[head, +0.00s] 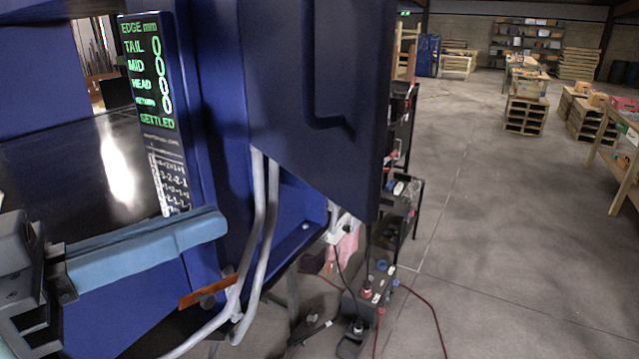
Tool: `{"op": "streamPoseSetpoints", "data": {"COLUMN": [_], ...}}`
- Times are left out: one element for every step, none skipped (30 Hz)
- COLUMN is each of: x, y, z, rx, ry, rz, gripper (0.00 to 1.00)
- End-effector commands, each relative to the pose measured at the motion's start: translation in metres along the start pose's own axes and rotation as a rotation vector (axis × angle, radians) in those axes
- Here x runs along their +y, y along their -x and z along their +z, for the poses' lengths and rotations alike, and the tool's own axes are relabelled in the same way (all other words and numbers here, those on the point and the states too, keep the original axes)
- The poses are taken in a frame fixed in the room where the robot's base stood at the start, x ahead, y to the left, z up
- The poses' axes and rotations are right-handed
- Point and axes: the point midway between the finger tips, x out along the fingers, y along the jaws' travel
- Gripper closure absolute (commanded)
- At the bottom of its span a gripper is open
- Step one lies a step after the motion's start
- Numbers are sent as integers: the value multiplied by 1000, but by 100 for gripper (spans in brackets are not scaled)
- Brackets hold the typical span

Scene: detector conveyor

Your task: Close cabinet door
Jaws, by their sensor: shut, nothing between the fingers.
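The dark blue cabinet door (285,75) stands ajar in the upper middle of the head view, swung out from the blue cabinet body (40,70). Its dark handle (335,120) is on the face toward me. My gripper (216,226) comes in from the left edge with its light blue fingers together and nothing between them. In the picture it is left of and below the door, in front of the cabinet, apart from the door. The door's hinge and the cabinet's inside are hidden.
A display panel (150,100) with green text is on the cabinet, left of the door. Grey bent tubes (262,230) run below the door. A black cart (400,210), power boxes (365,300) and cables lie to the right. The concrete floor (480,220) further right is open.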

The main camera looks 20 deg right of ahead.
Motion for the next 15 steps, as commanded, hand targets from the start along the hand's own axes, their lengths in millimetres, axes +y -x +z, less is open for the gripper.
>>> {"op": "streamPoseSetpoints", "data": {"x": [4, 6, 7, 8, 8, 9, 9, 9, 10, 10, 10, 11, 11, 12, 12], "y": [4, 5, 4, 3, 1, -3, -6, -11, -18, -24, -30, -39, -46, -52, -61], "z": [0, 0, 0, 0, 0, -1, -1, -2, -2, -3, -3, -4, -4, -4, -4], "rx": [1, 0, 0, 0, 0, 1, 1, 1, 0, 0, 1, 0, 0, 1, 1], "ry": [-5, -8, -11, -12, -12, -12, -11, -11, -11, -11, -9, -9, -9, -9, -8], "rz": [23, 33, 43, 47, 49, 49, 49, 48, 50, 51, 49, 51, 50, 50, 50], "gripper": [100, 100, 100, 100, 100, 100, 100, 100, 100, 100, 100, 100, 100, 100, 100]}}
